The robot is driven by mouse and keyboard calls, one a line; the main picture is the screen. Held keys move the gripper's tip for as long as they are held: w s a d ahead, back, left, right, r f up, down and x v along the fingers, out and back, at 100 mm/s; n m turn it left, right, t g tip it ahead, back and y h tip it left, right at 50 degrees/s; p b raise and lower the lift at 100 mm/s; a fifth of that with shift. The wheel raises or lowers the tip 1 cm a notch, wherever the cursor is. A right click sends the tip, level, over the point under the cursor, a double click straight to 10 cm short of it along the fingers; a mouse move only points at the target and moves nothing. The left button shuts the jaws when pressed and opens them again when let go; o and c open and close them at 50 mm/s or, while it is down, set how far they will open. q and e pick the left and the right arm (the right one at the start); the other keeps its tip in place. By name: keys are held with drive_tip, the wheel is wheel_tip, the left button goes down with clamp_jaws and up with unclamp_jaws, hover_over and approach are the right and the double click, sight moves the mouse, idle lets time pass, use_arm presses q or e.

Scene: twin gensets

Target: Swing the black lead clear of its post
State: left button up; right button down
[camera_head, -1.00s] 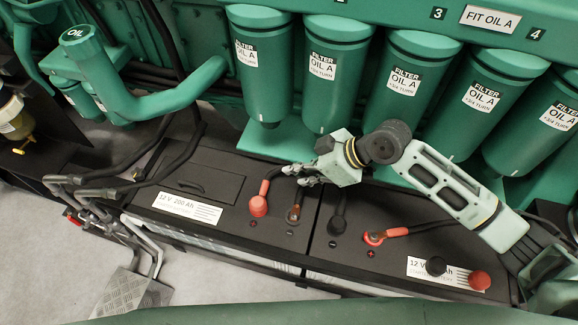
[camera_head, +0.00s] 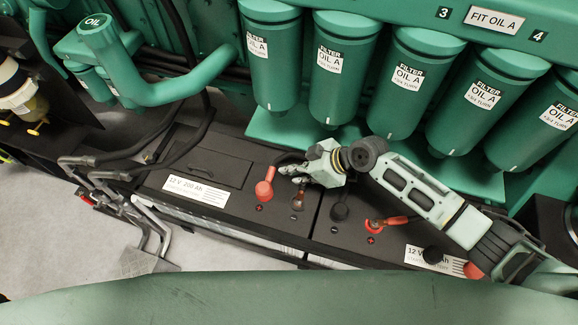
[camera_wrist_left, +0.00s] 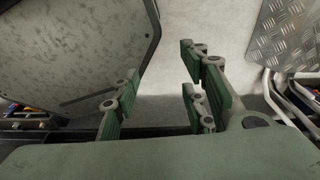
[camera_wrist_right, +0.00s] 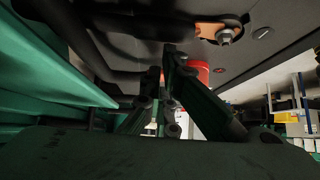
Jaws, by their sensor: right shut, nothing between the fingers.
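The black lead's copper lug (camera_head: 297,201) is at the minus post of the left battery (camera_head: 225,160), beside the red-capped post (camera_head: 264,190). In the right wrist view the lug (camera_wrist_right: 209,31) lies around a post with a nut (camera_wrist_right: 224,36), and the black lead (camera_wrist_right: 150,24) runs left from it. My right gripper (camera_head: 282,170) is shut and empty, just behind the lug and red cap. Whether it touches the lead cannot be told. My left gripper (camera_wrist_left: 155,95) is open and empty, seen only in its wrist view above the floor.
The right battery has a black-capped post (camera_head: 340,211) and a red lead's lug (camera_head: 376,225). Green oil filters (camera_head: 341,75) hang behind the batteries. Bent metal pipes (camera_head: 115,195) stand left.

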sight(307, 184)
drive_tip(key=shift+a, duration=0.1)
drive_tip(key=d, duration=0.1)
drive_tip(key=s+d+b, duration=0.1)
drive_tip(key=d, duration=0.1)
drive_tip(key=shift+s+d+f+b, duration=0.2)
drive_tip(key=shift+b, duration=0.1)
drive_tip(key=shift+s+d+r, duration=0.1)
drive_tip(key=shift+d, duration=0.05)
use_arm(q)
drive_tip(key=shift+s+a+f, duration=0.15)
drive_tip(key=shift+s+f, duration=0.65)
drive_tip(key=shift+s, duration=0.05)
